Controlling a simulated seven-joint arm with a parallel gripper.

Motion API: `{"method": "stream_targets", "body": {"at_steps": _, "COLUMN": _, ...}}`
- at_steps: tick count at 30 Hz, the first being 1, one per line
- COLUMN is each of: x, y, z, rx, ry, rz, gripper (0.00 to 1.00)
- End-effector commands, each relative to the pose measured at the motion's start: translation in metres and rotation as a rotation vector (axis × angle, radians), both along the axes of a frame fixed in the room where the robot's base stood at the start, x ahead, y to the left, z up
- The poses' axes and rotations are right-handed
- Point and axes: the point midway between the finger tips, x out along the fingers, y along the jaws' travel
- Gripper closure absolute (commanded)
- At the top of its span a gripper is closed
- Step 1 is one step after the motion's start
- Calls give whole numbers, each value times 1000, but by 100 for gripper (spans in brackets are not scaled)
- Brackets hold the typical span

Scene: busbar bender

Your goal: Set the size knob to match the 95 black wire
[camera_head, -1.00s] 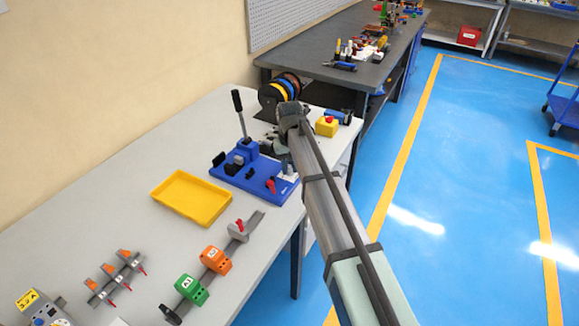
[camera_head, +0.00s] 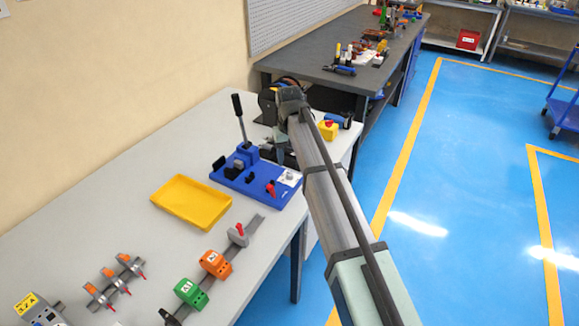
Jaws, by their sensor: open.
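The blue bender (camera_head: 256,180) stands on the light bench, with a black-handled lever (camera_head: 240,118) upright at its back. A white plate with a small grey knob (camera_head: 289,176) is at its right end; I cannot read any marks on it. A red-handled part (camera_head: 270,190) is at its front edge. The wire spools (camera_head: 268,102) stand at the bench's far end, mostly hidden behind my wrist; the 95 black wire cannot be made out. My gripper (camera_head: 280,156) points down behind the bender's right part, open and apart from the knob, with its fingertips hard to see.
A yellow tray (camera_head: 192,203) lies left of the bender. Green (camera_head: 190,292) and orange (camera_head: 215,263) blocks sit on a rail in front. A yellow box with a red button (camera_head: 328,130) stands right of my wrist. A dark bench (camera_head: 340,80) lies beyond.

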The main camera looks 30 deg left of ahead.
Motion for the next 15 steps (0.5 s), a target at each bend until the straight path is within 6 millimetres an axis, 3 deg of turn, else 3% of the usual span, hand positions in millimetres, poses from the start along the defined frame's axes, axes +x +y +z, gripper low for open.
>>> {"method": "stream_targets", "body": {"at_steps": 6, "x": 1, "y": 1, "z": 42, "rx": 1, "ry": -1, "rz": 0, "gripper": 49}}
{"method": "stream_targets", "body": {"at_steps": 15, "x": 0, "y": 0, "z": 74, "rx": 0, "ry": 0, "rz": 0, "gripper": 49}}
